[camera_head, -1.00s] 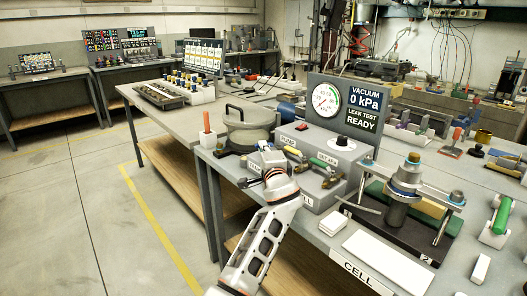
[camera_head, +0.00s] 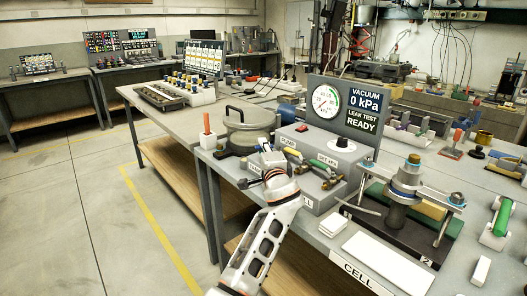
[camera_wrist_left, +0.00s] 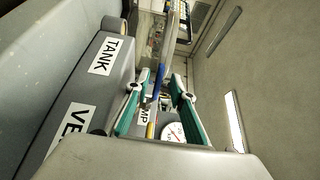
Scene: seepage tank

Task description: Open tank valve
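The grey valve box (camera_head: 325,148) carries several small valves with coloured handles and the vacuum display. My left gripper (camera_head: 262,163) is at its left end, beside the TANK label (camera_head: 253,168). In the left wrist view its two green-edged fingers (camera_wrist_left: 158,108) stand apart. A blue bar (camera_wrist_left: 159,80) and a yellow bar (camera_wrist_left: 151,126) show in the gap between them; I cannot tell whether either is touched. The TANK label (camera_wrist_left: 105,55) lies left of the fingers. My gripper partly hides the tank valve, so its handle position is unclear. My right gripper is not in view.
The gauge display (camera_head: 346,102) reads 0 kPa and LEAK TEST READY. A lidded grey pot (camera_head: 247,132) stands left of the box. A clamp stand (camera_head: 405,190) and white block (camera_head: 388,262) stand to the right. The floor at left is clear.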

